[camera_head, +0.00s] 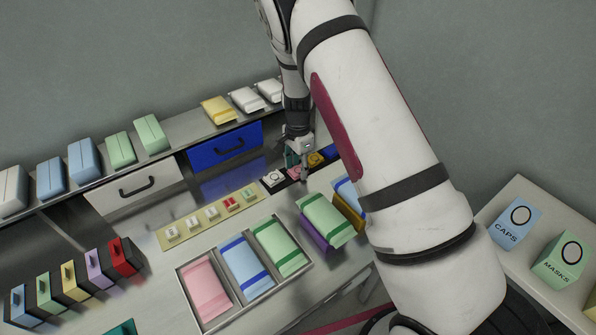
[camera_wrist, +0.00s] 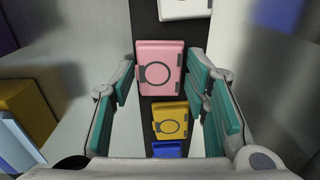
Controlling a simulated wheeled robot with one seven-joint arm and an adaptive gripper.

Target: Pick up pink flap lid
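The pink flap lid (camera_wrist: 160,60) is a flat rectangular piece with a dark ring on its face and grey marks at its edges. It lies on a black strip (camera_wrist: 145,118) between a white lid (camera_wrist: 185,8) and a yellow lid (camera_wrist: 170,122). My gripper (camera_wrist: 161,72) is open above it, with one teal-padded finger on each side of the lid. A narrow gap shows between lid and fingers; contact is not visible. In the head view, my gripper (camera_head: 298,163) is over the row, and the pink lid (camera_head: 295,172) shows partly below it.
A blue lid (camera_wrist: 167,149) lies beyond the yellow one. A blue drawer (camera_head: 225,147) and a shelf of boxes stand behind. A tray of wrapped packs (camera_head: 180,275) and a stack with a green pack (camera_head: 326,219) lie in front. My arm covers much of the right side.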

